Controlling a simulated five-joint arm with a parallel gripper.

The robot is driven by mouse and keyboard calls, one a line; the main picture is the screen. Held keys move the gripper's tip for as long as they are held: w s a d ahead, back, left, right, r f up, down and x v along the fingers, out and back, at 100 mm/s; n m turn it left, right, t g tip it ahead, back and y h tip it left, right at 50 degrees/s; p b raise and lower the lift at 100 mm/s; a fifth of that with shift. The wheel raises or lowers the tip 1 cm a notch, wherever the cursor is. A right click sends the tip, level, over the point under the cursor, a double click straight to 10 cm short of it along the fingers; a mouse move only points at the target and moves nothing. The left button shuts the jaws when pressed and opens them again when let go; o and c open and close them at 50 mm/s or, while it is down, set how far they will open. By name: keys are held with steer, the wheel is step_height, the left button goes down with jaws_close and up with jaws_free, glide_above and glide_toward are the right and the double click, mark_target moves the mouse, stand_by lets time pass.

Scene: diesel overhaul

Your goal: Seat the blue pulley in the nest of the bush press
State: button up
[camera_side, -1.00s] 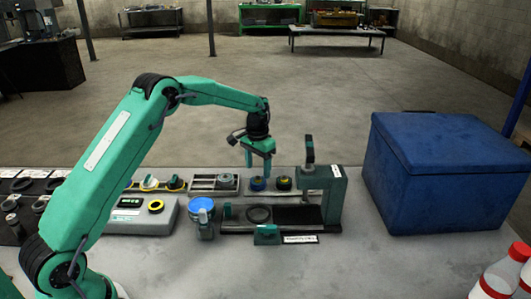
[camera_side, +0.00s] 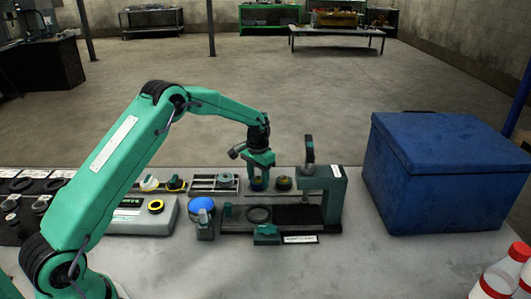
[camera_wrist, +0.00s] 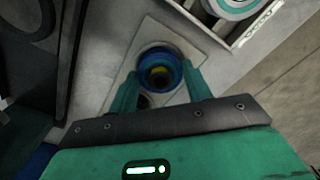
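The blue pulley (camera_side: 258,185) stands on a light plate behind the bush press. It has a yellow centre, and in the wrist view the pulley (camera_wrist: 150,60) lies between my fingertips. My gripper (camera_side: 260,174) is lowered over it, open, with one finger on each side; the wrist view also shows the gripper (camera_wrist: 161,74). I cannot tell whether the fingers touch the pulley. The bush press (camera_side: 335,195) is a green frame with a dark bed. A black ring-shaped nest (camera_side: 258,215) sits at the bed's left part and looks empty.
A dark pulley-like part (camera_side: 283,184) stands just right of the blue one. A grey compartment tray (camera_side: 214,184) is to the left. A blue-topped container (camera_side: 201,205) stands left of the press bed. A large blue box (camera_side: 435,175) fills the right side.

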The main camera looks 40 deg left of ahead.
steer(key=shift+r, duration=0.1)
steer(key=c, duration=0.3)
steer(key=shift+c, duration=0.2)
steer(key=shift+r, duration=0.1)
steer(key=shift+r, duration=2.15)
steer(key=shift+s+d+r, duration=0.2)
steer(key=shift+d, duration=0.2)
steer(key=s+d+r, duration=0.5)
steer(key=s+d, duration=0.5)
steer(key=shift+s+d, duration=0.15)
steer(key=shift+s, duration=0.05)
